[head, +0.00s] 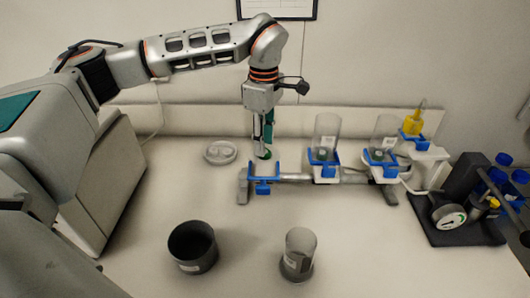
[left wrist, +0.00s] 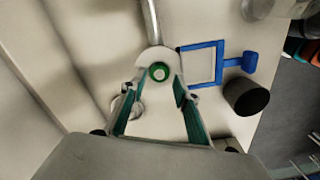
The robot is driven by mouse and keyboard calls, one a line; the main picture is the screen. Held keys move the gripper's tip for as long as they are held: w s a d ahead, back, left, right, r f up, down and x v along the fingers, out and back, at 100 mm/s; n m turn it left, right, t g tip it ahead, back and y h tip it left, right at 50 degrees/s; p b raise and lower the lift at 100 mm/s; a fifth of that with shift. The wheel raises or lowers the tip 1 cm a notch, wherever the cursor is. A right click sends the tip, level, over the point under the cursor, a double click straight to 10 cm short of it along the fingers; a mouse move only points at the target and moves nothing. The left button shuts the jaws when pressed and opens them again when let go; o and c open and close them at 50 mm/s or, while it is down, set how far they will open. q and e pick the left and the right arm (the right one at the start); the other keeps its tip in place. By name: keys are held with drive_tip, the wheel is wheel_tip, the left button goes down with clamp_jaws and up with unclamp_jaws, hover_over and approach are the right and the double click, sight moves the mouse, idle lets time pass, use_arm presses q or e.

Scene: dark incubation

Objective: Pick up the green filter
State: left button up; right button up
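The green filter (left wrist: 159,72) shows as a small round green ring with a pale centre, set in a pale seat at the end of a metal tube. In the head view it is a small green spot (head: 265,155) at the left end of the manifold (head: 293,177), just below my left gripper (head: 263,148). My left gripper points down, and in the left wrist view its green-padded fingers (left wrist: 160,92) are spread with nothing between the pads. The filter lies just ahead of the fingertips; I cannot tell whether they touch it. My right gripper is not in view.
An empty blue clamp (head: 264,185) sits beside the filter. Two clear funnels (head: 326,135) stand on the manifold to the right. A round dish (head: 220,152) lies left. A dark cup (head: 192,250) and a clear cylinder (head: 299,250) stand in front. The bench between is clear.

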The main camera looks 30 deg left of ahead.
use_arm(q)
wheel_tip(320, 180, down, 2)
drive_tip(key=shift+f, duration=0.1)
drive_tip(key=c, duration=0.5)
drive_tip(key=shift+o, duration=0.2)
